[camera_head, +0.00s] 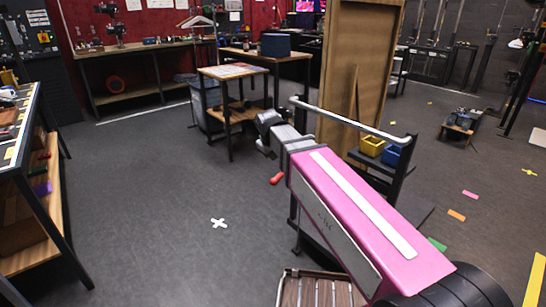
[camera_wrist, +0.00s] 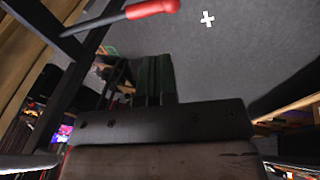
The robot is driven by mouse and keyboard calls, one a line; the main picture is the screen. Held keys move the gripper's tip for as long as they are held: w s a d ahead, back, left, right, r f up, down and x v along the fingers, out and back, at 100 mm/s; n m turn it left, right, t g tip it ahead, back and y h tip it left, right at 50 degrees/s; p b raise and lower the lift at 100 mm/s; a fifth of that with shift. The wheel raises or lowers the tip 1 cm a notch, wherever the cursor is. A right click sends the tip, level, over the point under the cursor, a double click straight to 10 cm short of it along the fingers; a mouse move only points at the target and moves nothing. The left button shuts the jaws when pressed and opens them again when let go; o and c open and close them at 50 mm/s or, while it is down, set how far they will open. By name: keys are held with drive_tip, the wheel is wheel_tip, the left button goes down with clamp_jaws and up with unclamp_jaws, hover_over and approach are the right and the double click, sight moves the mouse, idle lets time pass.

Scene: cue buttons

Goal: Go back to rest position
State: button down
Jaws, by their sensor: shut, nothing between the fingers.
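My pink arm (camera_head: 365,215) reaches from the lower right of the head view toward the middle. Its grey end with my gripper (camera_head: 264,146) is beyond the pink link, in front of a small wooden-topped table. The gripper is small there and holds nothing that I can see. In the wrist view, a dark block (camera_wrist: 160,122) fills the lower middle. A red handle (camera_wrist: 152,8) on a dark rod shows at the top of the wrist view, apart from the block. The same red handle (camera_head: 277,178) appears below my arm's end in the head view. No cue buttons are recognisable.
A black cart with a pale rail (camera_head: 352,121) stands beside my arm, with a yellow bin (camera_head: 372,146) and a blue bin (camera_head: 391,155). A workbench (camera_head: 48,195) stands at left. The floor around the white cross (camera_head: 219,223) is clear.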

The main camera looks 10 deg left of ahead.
drive_tip(key=s+d+f+m+g, duration=0.1)
drive_tip(key=s+d+f+m, duration=0.2)
drive_tip(key=d+f, duration=0.4)
drive_tip(key=s+d+f+m+g, duration=0.1)
drive_tip(key=s+d+f+m, duration=0.2)
drive_tip(key=d+f, duration=0.4)
drive_tip(key=s+d+f+m+g, duration=0.2)
drive_tip(key=d+f, duration=0.5)
drive_tip(key=d, duration=1.1)
drive_tip(key=shift+s+d+f+m+y, duration=0.35)
drive_tip(key=shift+s+m, duration=0.25)
drive_tip(key=shift+m, duration=0.4)
